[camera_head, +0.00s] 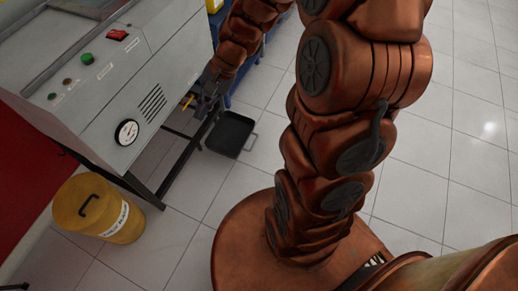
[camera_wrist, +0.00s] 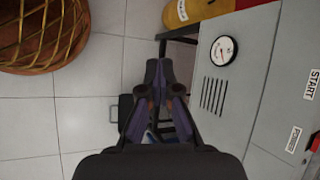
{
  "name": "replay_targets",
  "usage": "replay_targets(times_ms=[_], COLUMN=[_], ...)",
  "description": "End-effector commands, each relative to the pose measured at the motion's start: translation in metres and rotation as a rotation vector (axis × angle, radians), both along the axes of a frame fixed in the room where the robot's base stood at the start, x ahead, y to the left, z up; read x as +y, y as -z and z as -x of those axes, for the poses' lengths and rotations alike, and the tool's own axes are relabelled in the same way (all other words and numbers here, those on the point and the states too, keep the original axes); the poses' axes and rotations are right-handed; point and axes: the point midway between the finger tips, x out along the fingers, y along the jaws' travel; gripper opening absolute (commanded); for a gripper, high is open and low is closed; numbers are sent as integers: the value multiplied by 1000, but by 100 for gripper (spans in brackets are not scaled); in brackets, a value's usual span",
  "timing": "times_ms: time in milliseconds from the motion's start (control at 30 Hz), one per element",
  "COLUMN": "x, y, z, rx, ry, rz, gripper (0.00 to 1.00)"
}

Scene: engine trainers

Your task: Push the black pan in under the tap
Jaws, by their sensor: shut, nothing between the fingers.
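The black pan (camera_head: 230,134) is a shallow square tray with a handle on its right side. It lies on the tiled floor beside the grey machine's stand in the head view. In the wrist view a dark edge and handle of the pan (camera_wrist: 124,106) show left of my fingers. The tap (camera_head: 187,101) shows as a small yellow part at the machine's lower side, left of my gripper. My gripper (camera_head: 204,108) is shut and empty, above and left of the pan in the picture. In the wrist view my gripper (camera_wrist: 160,72) hides part of the pan. Contact with the pan cannot be told.
The grey machine (camera_head: 150,75) with gauge and buttons stands on dark legs (camera_head: 180,165). A yellow drum (camera_head: 98,212) stands at the lower left, also seen in the wrist view (camera_wrist: 190,12). Blue units are behind my arm. Open tiled floor (camera_head: 225,190) lies in front of the pan.

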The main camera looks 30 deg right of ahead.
Motion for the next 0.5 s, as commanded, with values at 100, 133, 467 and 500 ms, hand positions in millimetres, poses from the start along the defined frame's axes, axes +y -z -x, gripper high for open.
replay_targets(times_ms=[100, 133, 467, 500], x=[-16, -21, -95, -106], y=[50, 60, 186, 204], z=[-31, -38, -104, -110], rx=[32, 38, 126, 139], ry=[140, 175, 589, 642], rz=[-64, -77, -211, -223], gripper=[0, 0, 0, 0])
